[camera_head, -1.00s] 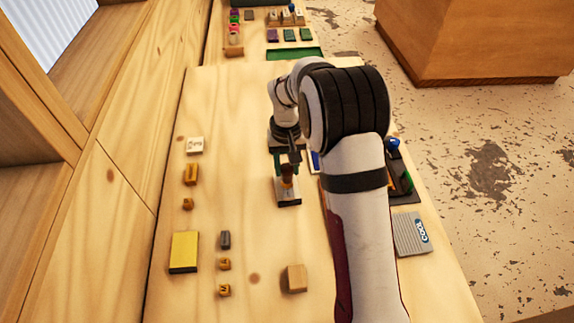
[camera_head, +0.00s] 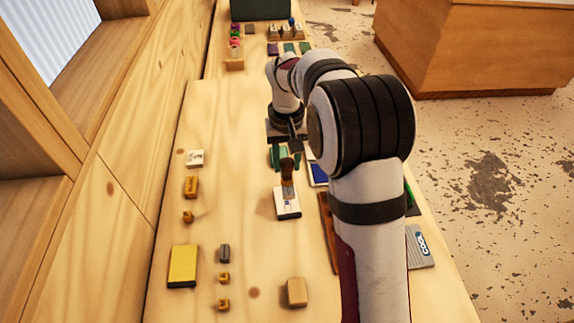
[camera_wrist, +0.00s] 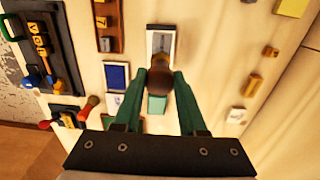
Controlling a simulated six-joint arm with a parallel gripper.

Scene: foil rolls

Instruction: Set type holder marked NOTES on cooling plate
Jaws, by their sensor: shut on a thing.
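My gripper (camera_wrist: 159,84) is shut on a holder with a rounded brown handle (camera_wrist: 160,80); its green fingers are on either side of it. In the head view my gripper (camera_head: 286,153) is near the middle of the table, with the brown handle (camera_head: 287,170) under it. Any NOTES marking on the held holder is hidden. The handle's lower end overlaps a small white-topped block (camera_head: 287,205); I cannot tell whether they touch. The grey cooling plate (camera_head: 421,258), with a blue COOL label, lies at the right, partly behind my arm.
A yellow block (camera_head: 183,266), a wooden block (camera_head: 297,292) and several small brass pieces lie left and front. The wrist view shows a dark holder with letters (camera_wrist: 42,45) and a brown rack (camera_wrist: 107,25). Bare table lies left of the white-topped block.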

